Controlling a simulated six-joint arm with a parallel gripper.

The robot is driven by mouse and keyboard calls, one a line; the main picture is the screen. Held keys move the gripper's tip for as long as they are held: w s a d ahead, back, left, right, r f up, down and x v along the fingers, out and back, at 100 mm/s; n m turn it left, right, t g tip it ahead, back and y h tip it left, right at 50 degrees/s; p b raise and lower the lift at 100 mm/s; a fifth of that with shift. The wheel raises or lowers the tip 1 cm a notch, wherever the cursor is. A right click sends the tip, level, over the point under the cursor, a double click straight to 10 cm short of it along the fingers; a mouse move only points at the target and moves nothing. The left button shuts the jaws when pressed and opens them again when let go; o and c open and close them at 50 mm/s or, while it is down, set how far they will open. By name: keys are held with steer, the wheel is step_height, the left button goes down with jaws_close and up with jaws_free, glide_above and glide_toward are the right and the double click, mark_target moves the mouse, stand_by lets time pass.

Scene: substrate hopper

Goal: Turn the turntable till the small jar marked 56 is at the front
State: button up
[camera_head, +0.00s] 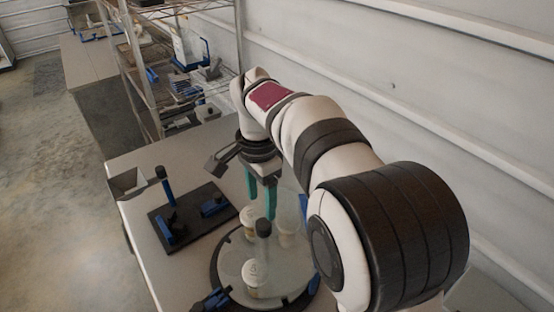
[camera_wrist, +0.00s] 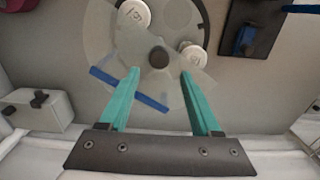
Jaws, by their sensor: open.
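The turntable (camera_head: 226,283) is a round pale disc with a dark rim and a black central knob (camera_head: 263,229); the knob also shows in the wrist view (camera_wrist: 159,57). Small white-lidded jars stand on it: one near the front (camera_head: 254,274), one behind the knob (camera_head: 250,215). The wrist view shows one jar at upper left (camera_wrist: 133,13) and one right of the knob (camera_wrist: 194,54). Their lid marks are too small or turned to read surely. My gripper (camera_wrist: 159,72) is open, its teal fingers pointing down over the far part of the turntable, apart and empty.
A black board (camera_head: 178,232) with a blue post stands left of the turntable. A blue bar (camera_wrist: 129,89) lies across the disc's edge in the wrist view. A wire shelf (camera_head: 150,75) stands behind, and a pale wall (camera_head: 390,90) runs along the right.

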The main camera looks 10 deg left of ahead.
mark_target(263, 223)
step_height(263, 223, down, 8)
steer(key=shift+d+r, duration=0.1)
steer(key=shift+r, duration=0.15)
steer(key=shift+m, duration=1.2)
steer(key=m, duration=1.2)
steer(key=shift+c, duration=0.2)
